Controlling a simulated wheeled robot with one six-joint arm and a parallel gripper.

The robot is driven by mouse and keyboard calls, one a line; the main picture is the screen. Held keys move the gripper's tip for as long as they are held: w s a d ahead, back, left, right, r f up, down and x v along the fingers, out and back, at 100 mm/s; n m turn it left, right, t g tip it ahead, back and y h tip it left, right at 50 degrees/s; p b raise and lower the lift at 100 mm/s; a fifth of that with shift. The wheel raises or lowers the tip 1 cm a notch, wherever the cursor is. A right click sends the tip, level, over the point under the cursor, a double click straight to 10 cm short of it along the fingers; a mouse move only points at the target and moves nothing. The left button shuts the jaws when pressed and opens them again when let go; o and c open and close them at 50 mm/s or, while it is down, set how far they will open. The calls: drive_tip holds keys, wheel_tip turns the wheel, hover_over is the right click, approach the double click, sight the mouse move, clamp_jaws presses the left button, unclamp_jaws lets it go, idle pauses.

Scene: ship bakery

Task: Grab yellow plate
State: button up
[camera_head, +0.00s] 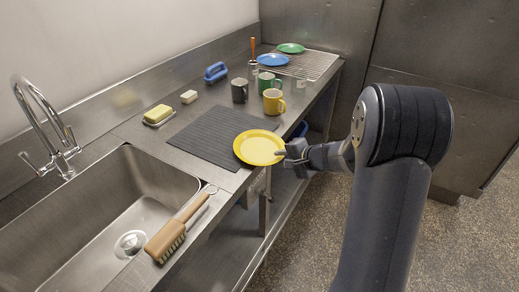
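The yellow plate (259,147) is round and shallow. It shows at the right front corner of the dark ribbed mat (208,137), near the counter's front edge. I cannot tell whether it rests flat or is slightly raised. My gripper (283,154) comes in from the right and is at the plate's right rim. A fingertip overlaps the rim in the picture. The fingers are small and seen partly end-on, so I cannot tell whether they are apart or closed on the rim.
The sink (150,183) and a brush (172,236) are at front left.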

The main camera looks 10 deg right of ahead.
clamp_jaws()
idle(0.4)
